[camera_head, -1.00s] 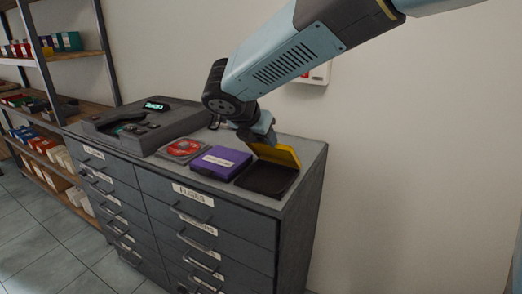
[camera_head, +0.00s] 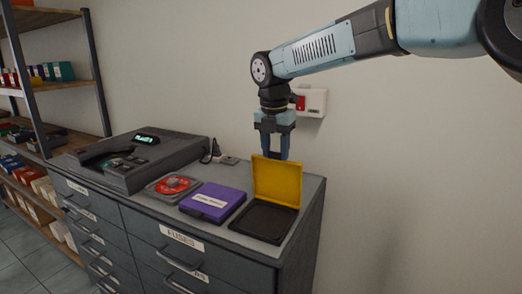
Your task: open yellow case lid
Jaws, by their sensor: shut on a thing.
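The yellow case stands open on top of the grey drawer cabinet, at its right end. Its yellow lid (camera_head: 277,181) is raised close to upright along the back edge of the black tray (camera_head: 264,220). The tray looks empty. My gripper (camera_head: 275,155) points straight down behind the lid's top edge. Its fingertips are partly hidden by the lid, and it is shut on the lid's upper edge.
A purple case (camera_head: 213,202) lies just left of the tray, and a case with a red disc (camera_head: 173,185) lies beyond it. A grey device (camera_head: 130,160) stands farther left on the cabinet top (camera_head: 305,195). A white box with a red switch (camera_head: 311,101) is on the wall behind.

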